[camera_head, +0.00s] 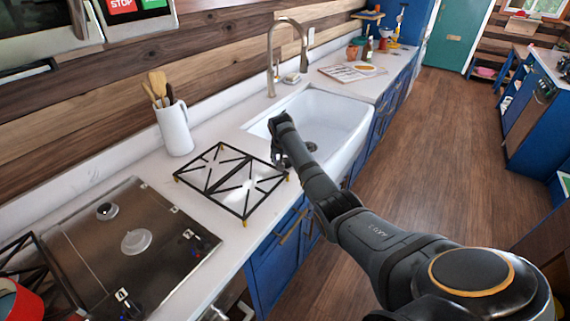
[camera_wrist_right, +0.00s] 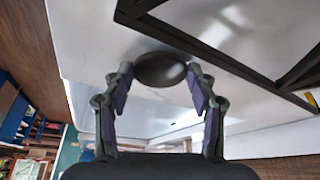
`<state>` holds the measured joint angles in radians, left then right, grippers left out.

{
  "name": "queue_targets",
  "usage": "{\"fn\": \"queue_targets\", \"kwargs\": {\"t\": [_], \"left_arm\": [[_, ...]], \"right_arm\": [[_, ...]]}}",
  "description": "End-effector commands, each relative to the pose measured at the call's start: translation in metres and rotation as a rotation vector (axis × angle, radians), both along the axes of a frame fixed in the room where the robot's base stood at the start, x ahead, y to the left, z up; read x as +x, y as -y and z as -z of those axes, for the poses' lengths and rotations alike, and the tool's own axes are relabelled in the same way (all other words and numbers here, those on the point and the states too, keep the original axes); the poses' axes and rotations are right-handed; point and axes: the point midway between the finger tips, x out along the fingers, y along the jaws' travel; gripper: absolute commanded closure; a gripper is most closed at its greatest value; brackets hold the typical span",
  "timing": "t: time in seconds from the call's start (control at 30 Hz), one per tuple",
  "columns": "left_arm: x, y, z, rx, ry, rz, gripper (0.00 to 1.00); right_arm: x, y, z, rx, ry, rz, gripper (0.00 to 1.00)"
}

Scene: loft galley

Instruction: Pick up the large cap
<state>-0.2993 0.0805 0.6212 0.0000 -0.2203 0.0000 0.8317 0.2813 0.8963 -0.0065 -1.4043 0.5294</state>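The large cap (camera_wrist_right: 160,69) is a dark, round, smooth disc, seen at a slant in the right wrist view. It sits between the fingertips of my right gripper (camera_wrist_right: 160,78). The purple pads meet or nearly meet its two edges, so the gripper looks shut on it. The cap is over the white counter, close to a corner of the black grate; whether it touches the counter I cannot tell. In the head view my right gripper (camera_head: 277,158) is between the grate and the sink, and the cap is not clearly visible there. My left gripper is not in view.
The black grate (camera_head: 215,188) lies on the counter left of my right gripper. The white sink (camera_head: 340,115) is just beyond. A steel cooktop (camera_head: 75,225) with small round parts is at lower left. A white utensil jug (camera_head: 175,130) stands near the wall.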

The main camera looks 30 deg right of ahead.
Motion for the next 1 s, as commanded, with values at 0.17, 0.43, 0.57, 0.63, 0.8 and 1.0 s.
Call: {"fn": "queue_targets", "kwargs": {"t": [0.17, 0.43, 0.57, 0.63, 0.8, 1.0], "left_arm": [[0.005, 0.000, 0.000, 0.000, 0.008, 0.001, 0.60], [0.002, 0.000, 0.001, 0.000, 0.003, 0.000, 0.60], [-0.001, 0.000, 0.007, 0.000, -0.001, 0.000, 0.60], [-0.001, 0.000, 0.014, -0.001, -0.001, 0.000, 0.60], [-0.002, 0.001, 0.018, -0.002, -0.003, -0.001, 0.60], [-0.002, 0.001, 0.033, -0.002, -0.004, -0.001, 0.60]], "right_arm": [[0.000, 0.000, 0.000, 0.000, 0.000, 0.000, 0.74], [0.000, 0.000, -0.001, 0.000, 0.000, 0.000, 0.76], [0.001, 0.000, -0.010, -0.001, 0.003, 0.000, 0.76], [0.001, 0.001, -0.022, -0.002, 0.005, 0.000, 0.76], [-0.023, -0.003, -0.057, -0.005, 0.005, 0.000, 0.76], [-0.071, -0.012, -0.096, -0.005, 0.002, 0.000, 0.76]]}}
